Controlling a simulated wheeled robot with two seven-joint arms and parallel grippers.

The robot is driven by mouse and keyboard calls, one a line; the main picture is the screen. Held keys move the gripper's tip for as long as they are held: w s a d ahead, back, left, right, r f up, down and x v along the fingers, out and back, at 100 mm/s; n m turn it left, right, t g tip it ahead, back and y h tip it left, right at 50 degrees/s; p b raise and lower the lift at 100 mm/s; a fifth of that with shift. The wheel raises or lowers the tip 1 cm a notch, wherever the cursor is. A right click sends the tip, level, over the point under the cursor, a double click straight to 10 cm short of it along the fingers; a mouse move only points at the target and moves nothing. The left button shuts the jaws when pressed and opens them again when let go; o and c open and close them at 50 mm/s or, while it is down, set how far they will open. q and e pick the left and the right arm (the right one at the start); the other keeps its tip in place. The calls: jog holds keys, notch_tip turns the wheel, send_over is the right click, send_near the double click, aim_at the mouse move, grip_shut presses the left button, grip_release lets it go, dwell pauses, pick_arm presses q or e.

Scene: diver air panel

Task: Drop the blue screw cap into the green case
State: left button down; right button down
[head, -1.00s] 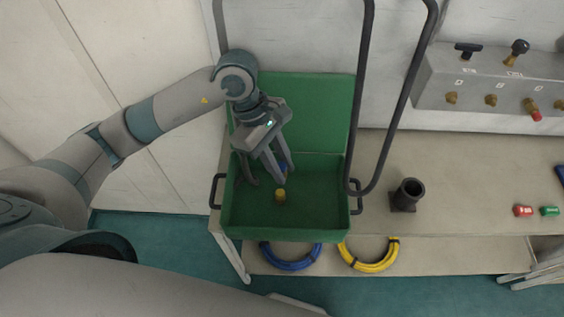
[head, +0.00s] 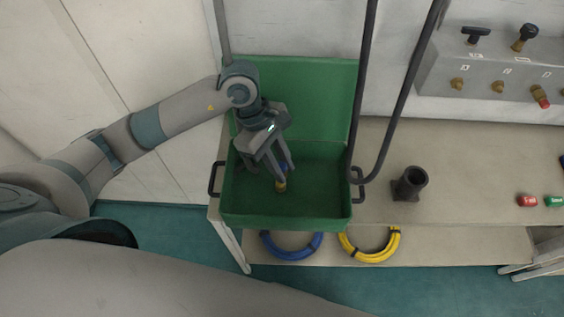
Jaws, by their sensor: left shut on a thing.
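My left gripper (head: 280,176) reaches down into the open green case (head: 240,207), with its fingertips below the rim. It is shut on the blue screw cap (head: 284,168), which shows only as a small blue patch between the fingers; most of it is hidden. A small brass-yellow piece (head: 281,187) shows right below the fingertips, inside the case. I cannot tell whether the cap or the fingers touch it. My right gripper is out of view.
The case's lid (head: 318,90) stands open behind it. Dark hoses (head: 363,95) hang close to its right. A black cup-like holder (head: 410,183), red cap (head: 527,201) and green cap (head: 554,202) are on the bench. Blue (head: 291,247) and yellow coils (head: 370,247) lie below.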

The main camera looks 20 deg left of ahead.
pick_arm(q)
jog(key=c, duration=1.5)
grip_release()
jog(key=shift+o, duration=0.2)
jog(key=shift+b+v, duration=0.4)
jog(key=shift+v, duration=0.35)
jog(key=b+v, duration=0.4)
jog(key=v, duration=1.2)
jog(key=shift+b, duration=0.3)
jog(key=shift+s+f, duration=0.1)
jog(key=shift+f, duration=0.1)
